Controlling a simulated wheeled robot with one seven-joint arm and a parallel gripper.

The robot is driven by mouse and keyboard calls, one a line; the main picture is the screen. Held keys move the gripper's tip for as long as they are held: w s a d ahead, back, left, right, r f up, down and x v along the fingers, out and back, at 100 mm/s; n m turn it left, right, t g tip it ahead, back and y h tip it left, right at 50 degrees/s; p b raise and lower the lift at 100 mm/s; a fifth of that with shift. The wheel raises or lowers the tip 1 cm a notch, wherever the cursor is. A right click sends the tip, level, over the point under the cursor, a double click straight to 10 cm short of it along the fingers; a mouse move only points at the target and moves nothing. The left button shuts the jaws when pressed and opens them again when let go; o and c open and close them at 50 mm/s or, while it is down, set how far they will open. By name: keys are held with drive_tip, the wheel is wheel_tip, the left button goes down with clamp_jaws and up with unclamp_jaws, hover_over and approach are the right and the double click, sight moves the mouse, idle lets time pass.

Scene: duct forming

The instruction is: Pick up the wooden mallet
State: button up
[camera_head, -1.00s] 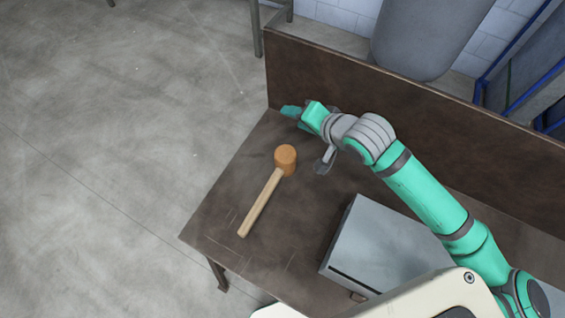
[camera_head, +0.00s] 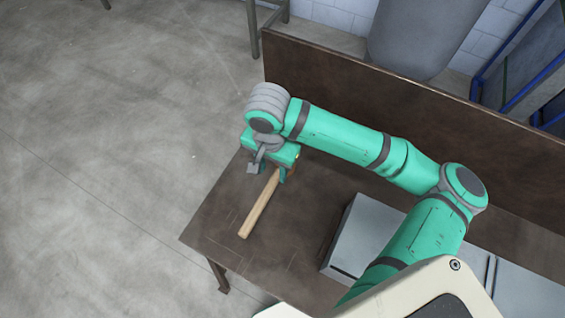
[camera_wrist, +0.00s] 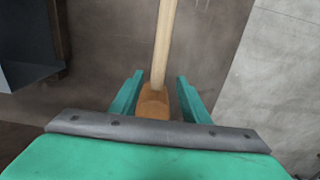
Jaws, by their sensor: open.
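The wooden mallet lies on the dark brown workbench (camera_head: 215,225). In the head view its pale handle (camera_head: 260,207) points to the lower left, and its head is hidden under my gripper (camera_head: 268,172). In the wrist view the orange-brown mallet head (camera_wrist: 154,103) sits between my two green fingers, and the handle (camera_wrist: 164,45) runs away toward the top. My gripper (camera_wrist: 156,95) is open above the mallet, with a gap visible on both sides of the head. I cannot tell the exact height of the fingertips over the bench.
A grey metal box (camera_head: 365,238) stands on the bench right of the mallet; its edge also shows in the wrist view (camera_wrist: 25,45). A raised brown back panel (camera_head: 350,80) runs along the bench's far side. The bench's left part around the handle is clear.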

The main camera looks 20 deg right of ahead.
sight(274, 179)
drive_tip(key=shift+s+d+f, duration=0.1)
drive_tip(key=shift+s+f, duration=0.05)
drive_tip(key=shift+f, duration=3.75)
drive_tip(key=shift+c, duration=0.7)
clamp_jaws()
